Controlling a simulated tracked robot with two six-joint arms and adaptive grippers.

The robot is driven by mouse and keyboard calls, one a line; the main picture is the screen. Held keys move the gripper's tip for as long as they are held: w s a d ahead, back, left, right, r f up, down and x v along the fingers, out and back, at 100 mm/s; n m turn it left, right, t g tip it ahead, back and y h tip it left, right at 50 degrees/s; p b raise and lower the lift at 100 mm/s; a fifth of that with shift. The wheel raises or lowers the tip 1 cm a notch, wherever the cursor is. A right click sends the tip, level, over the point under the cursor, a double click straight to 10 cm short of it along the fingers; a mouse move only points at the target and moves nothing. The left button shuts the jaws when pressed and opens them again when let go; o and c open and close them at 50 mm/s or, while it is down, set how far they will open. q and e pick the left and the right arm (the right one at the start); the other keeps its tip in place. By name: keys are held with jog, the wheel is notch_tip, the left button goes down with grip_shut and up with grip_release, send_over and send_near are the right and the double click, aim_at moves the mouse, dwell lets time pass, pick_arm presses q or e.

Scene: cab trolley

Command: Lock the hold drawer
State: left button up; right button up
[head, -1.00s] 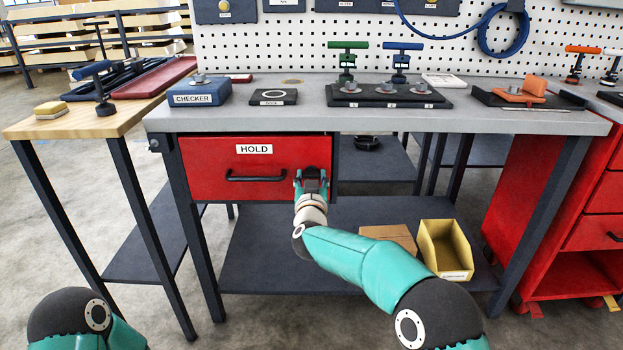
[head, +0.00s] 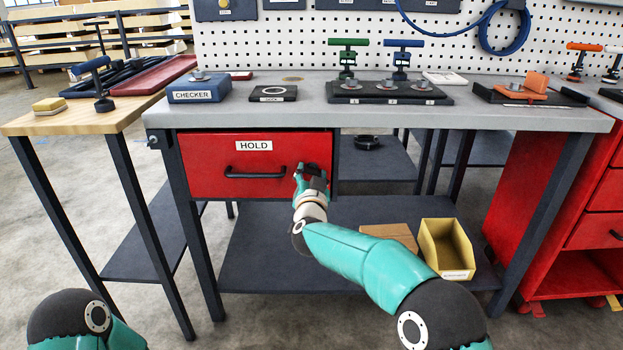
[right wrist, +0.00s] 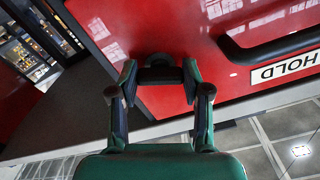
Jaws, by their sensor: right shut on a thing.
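The red hold drawer (head: 215,155) sits flush under the grey bench top, with a HOLD label (head: 254,146) and a black bar handle (head: 255,173). In the right wrist view the drawer front (right wrist: 185,30) fills the upper part, with the handle (right wrist: 270,47) and label (right wrist: 286,68) at right. The gripper hides the knob in the head view. My left gripper is out of view.
The bench top (head: 300,115) above carries a CHECKER box (head: 199,92) and a black fixture plate (head: 390,96). A yellow bin (head: 446,250) and a cardboard piece (head: 391,235) rest on the lower shelf. A wooden table (head: 90,122) stands at left.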

jog(key=m+b, duration=0.3)
jog(key=m, duration=0.3)
jog(key=m+b, duration=0.3)
jog(key=m, duration=0.4)
jog(key=shift+d+f, duration=0.1)
jog(key=shift+d, duration=0.1)
jog(key=shift+m, duration=0.4)
jog(key=o, duration=1.2)
jog(key=shift+w, duration=0.1)
jog(key=shift+c, duration=0.2)
jog(key=shift+a, duration=0.1)
jog(key=shift+s, duration=0.55)
jog(key=s, duration=1.1)
